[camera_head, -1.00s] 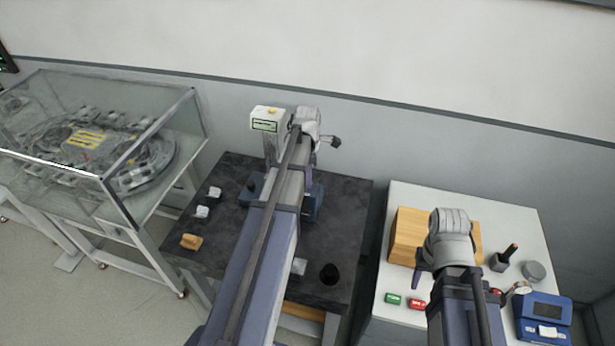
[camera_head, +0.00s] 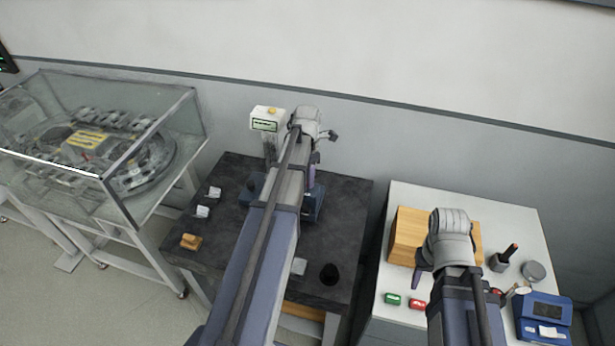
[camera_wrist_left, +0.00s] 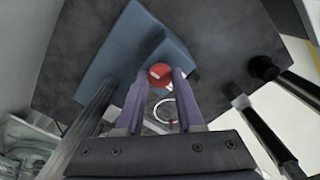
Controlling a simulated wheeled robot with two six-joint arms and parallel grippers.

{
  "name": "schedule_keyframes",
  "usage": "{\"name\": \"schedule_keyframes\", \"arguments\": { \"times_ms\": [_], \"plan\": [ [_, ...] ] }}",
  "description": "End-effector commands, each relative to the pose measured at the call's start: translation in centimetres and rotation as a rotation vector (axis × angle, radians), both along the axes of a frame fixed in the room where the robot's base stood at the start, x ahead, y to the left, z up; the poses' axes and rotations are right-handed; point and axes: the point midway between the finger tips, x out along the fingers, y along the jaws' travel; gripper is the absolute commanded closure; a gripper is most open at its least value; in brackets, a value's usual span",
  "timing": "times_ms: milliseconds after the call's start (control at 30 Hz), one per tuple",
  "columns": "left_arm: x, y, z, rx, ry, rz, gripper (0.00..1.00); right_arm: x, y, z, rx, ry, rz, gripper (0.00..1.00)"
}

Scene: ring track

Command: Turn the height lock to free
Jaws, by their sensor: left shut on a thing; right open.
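The pale gauge head with a small green display (camera_head: 266,121) stands at the back of the dark table, over a blue base (camera_head: 313,207). My left arm covers much of this stand. In the left wrist view, a red round knob (camera_wrist_left: 160,71) with a white mark sits beside the blue block. My left gripper (camera_wrist_left: 158,84) has its purple fingers on both sides of this knob and is shut on it. I cannot read the lock's setting. My right gripper (camera_head: 420,276) is open above the white table, partly hidden by its wrist.
On the dark table (camera_head: 345,225) lie small white pieces, a tan piece (camera_head: 191,241) and a black round piece (camera_head: 329,273). A glass case (camera_head: 150,135) stands left. The white table (camera_head: 520,225) holds a wooden block (camera_head: 407,235) and a blue device (camera_head: 543,318).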

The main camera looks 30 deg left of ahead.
Motion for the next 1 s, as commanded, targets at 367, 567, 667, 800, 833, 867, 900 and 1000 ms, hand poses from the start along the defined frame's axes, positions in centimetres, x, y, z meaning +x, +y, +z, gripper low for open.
{"name": "schedule_keyframes", "arguments": {
  "times_ms": [367, 567, 667, 800, 833, 867, 900, 1000],
  "plan": [
    [0.0, 0.0, 0.0, 0.000, 0.000, 0.000, 0.45, 0.0, 0.0, 0.0, 0.000, 0.000, 0.000, 0.50],
    [0.0, 0.0, 0.0, 0.000, 0.000, 0.000, 0.34, 0.0, 0.0, 0.0, 0.000, 0.000, 0.000, 0.50],
    [0.0, 0.0, 0.0, 0.000, 0.000, 0.000, 0.34, 0.0, 0.0, 0.0, 0.000, 0.000, 0.000, 0.50],
    [0.0, 0.0, 0.2, 0.000, 0.000, 0.000, 0.34, 0.0, 0.0, 0.2, 0.000, 0.000, 0.000, 0.50],
    [0.0, 0.0, 0.4, 0.000, 0.000, 0.000, 0.34, 0.0, 0.0, 0.4, 0.000, 0.000, 0.000, 0.50],
    [0.0, 0.0, 0.5, 0.000, 0.000, -0.001, 0.34, 0.0, 0.0, 0.5, 0.000, 0.000, 0.000, 0.50],
    [0.0, 0.0, 0.8, 0.000, 0.000, -0.001, 0.34, 0.0, 0.0, 0.7, 0.000, 0.000, -0.001, 0.50],
    [0.0, 0.0, 1.6, 0.000, 0.000, -0.001, 0.34, 0.0, 0.0, 1.6, 0.000, 0.000, -0.002, 0.50]
  ]
}}
